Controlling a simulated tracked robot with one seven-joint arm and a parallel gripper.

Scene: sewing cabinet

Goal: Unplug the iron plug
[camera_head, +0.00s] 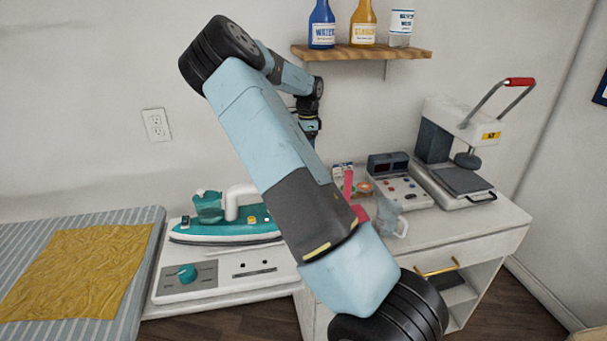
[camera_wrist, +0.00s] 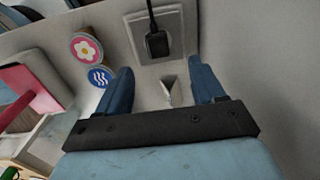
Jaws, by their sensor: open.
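A black plug (camera_wrist: 156,43) with a black cord running up sits in a square light-grey wall socket (camera_wrist: 178,22) in the wrist view. My gripper (camera_wrist: 160,68) is open, its two blue fingers apart below the plug and apparently not touching it. How far the fingertips are from the wall is hard to tell. In the head view my arm hides this socket and plug. The teal and white iron (camera_head: 230,220) rests on the white station at the left of my arm.
An empty wall outlet (camera_head: 156,125) is at the left. A wooden shelf (camera_head: 362,52) with bottles hangs above. A control box (camera_head: 398,182) and a heat press (camera_head: 455,150) stand on the white cabinet.

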